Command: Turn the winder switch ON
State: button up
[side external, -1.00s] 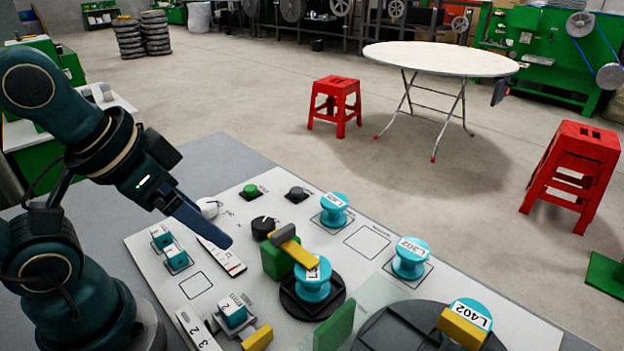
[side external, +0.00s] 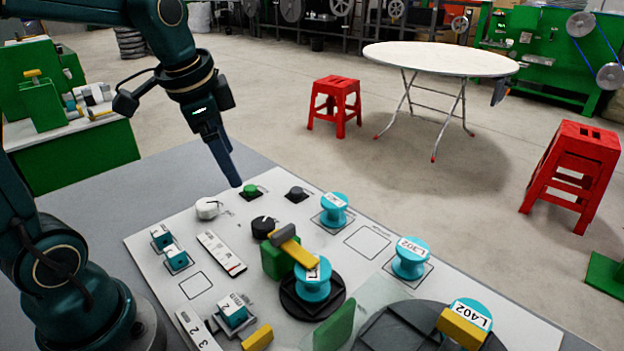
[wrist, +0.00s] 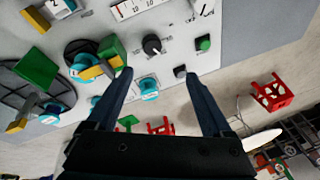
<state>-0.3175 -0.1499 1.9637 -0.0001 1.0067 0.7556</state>
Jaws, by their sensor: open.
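The control panel (side external: 365,243) carries a white rotary knob (side external: 207,208), a black rotary knob (side external: 263,226), a green button (side external: 250,190) and a black button (side external: 296,193). Their labels are too small to read, so I cannot tell which control is the winder switch. My gripper (side external: 236,184) hangs above the panel's far edge, near the green button in the picture, touching nothing I can make out. In the wrist view my gripper (wrist: 157,76) is open and empty. The black knob (wrist: 153,45), green button (wrist: 203,43) and black button (wrist: 180,71) lie beyond its fingertips.
Teal spools (side external: 410,258) stand on the panel. A green block with a yellow-tipped arm (side external: 290,250) rises beside one spool on a black disc. Small teal numbered blocks (side external: 233,310) and a white scale strip (side external: 222,253) lie at the left. Red stools (side external: 335,105) stand beyond.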

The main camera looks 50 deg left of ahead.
jog(key=w+a+f+g, duration=0.2)
jog(key=a+f, duration=0.3)
jog(key=a, duration=0.3)
jog(key=n+g+h, duration=0.1)
jog(key=n, duration=0.1)
send_over(206, 203)
notch_tip(206, 203, down, 5)
jog(key=shift+a+f, duration=0.1)
jog(key=shift+f, duration=2.4)
grip_shut()
